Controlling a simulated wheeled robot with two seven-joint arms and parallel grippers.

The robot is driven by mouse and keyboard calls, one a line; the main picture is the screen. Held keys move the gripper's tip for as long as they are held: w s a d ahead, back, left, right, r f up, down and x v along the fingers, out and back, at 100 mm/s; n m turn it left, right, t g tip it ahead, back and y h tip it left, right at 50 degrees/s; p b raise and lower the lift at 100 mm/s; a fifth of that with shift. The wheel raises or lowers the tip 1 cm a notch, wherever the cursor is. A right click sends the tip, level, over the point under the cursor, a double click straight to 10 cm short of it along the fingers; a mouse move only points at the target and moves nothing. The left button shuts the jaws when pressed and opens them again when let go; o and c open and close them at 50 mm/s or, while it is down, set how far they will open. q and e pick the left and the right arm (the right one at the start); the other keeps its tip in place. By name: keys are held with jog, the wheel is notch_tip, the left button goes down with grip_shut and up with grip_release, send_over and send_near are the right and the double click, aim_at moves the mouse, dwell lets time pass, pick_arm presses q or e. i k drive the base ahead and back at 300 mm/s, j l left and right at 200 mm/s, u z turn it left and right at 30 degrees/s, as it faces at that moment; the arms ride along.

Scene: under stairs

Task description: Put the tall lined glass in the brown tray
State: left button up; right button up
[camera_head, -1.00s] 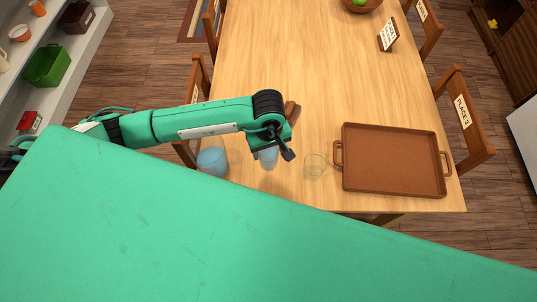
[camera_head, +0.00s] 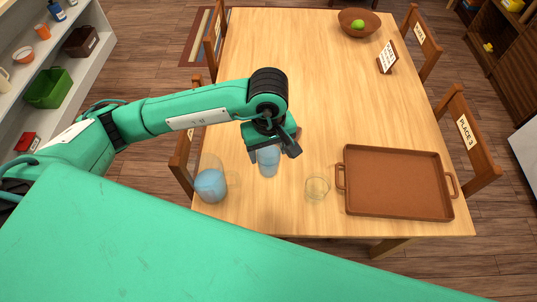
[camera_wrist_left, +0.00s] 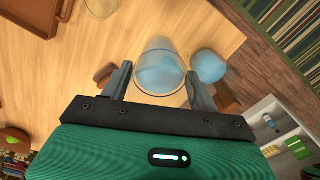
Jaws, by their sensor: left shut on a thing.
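My left gripper (camera_head: 268,146) is shut on a tall glass (camera_head: 268,163) with blue in it. The glass hangs below the fingers, between the two other glasses in the picture. In the left wrist view the gripper (camera_wrist_left: 160,82) has the glass (camera_wrist_left: 160,65) between its two fingers; lines on it cannot be made out. The brown tray (camera_head: 398,213) lies empty on the table to the right, its handles at left and right. It shows partly in the wrist view's upper left corner (camera_wrist_left: 38,16). My right gripper is not in view.
A rounder glass with blue in it (camera_head: 211,184) stands left of the held glass. A low clear glass (camera_head: 317,188) stands between the held glass and the tray. A bowl with a green fruit (camera_head: 358,23) and a sign (camera_head: 387,58) are at the far right. The table's middle is clear.

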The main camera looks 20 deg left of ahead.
aim_at(394, 176)
jog(key=i+l+z, duration=0.2)
jog(key=l, duration=0.2)
jog(key=l+z, duration=0.2)
jog(key=l, duration=0.25)
jog(key=i+l+z, duration=0.2)
jog(key=i+l, duration=0.05)
jog(key=l, duration=0.1)
